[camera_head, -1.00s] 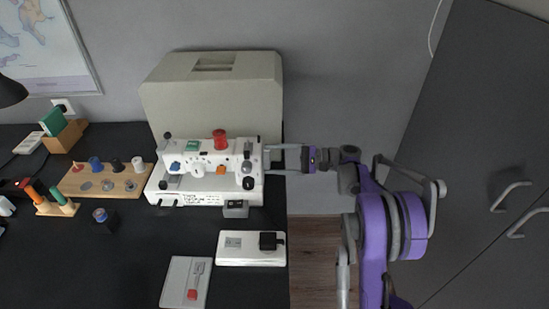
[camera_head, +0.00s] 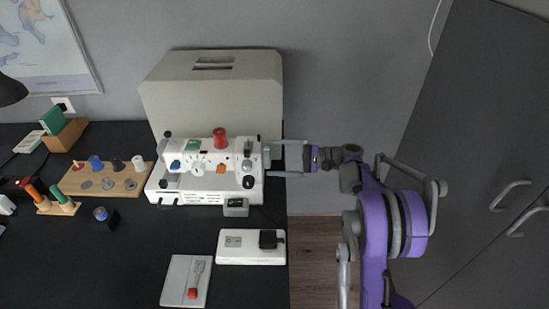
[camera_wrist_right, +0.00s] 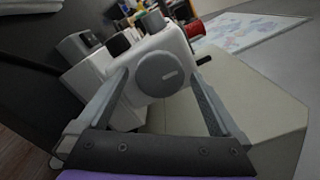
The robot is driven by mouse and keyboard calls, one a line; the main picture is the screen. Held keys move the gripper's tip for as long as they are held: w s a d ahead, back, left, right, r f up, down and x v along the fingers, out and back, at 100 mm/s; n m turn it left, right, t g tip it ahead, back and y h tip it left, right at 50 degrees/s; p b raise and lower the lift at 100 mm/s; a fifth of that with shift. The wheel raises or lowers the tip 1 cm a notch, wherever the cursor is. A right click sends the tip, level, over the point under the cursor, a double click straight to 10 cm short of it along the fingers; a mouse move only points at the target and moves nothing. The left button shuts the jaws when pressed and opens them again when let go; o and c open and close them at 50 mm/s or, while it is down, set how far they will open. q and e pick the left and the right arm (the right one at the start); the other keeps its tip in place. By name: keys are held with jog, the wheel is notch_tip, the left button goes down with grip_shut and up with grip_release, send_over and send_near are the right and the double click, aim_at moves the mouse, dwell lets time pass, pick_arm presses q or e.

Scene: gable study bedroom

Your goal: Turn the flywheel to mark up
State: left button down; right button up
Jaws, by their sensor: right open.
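The white sewing machine (camera_head: 208,182) stands on the black desk. Its flywheel (camera_wrist_right: 160,73) is a round grey disc on the machine's end in the right wrist view, with a small light mark near the centre, slightly right and low. Which way the mark points is hard to tell. In the head view the flywheel is mostly hidden at the machine's right end. My right gripper (camera_head: 268,158) is open at that end, with its fingers on either side of the flywheel. Contact with the rim is not clear. My left gripper is not in view.
A beige case (camera_head: 213,100) stands behind the machine. A white foot pedal (camera_head: 228,256) and a wooden spool rack (camera_head: 105,184) are on the desk. The space right of the desk is open floor, with a dark cabinet (camera_head: 490,150) beyond.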

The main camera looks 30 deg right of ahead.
jog(key=v, duration=1)
jog(key=shift+d, duration=0.15)
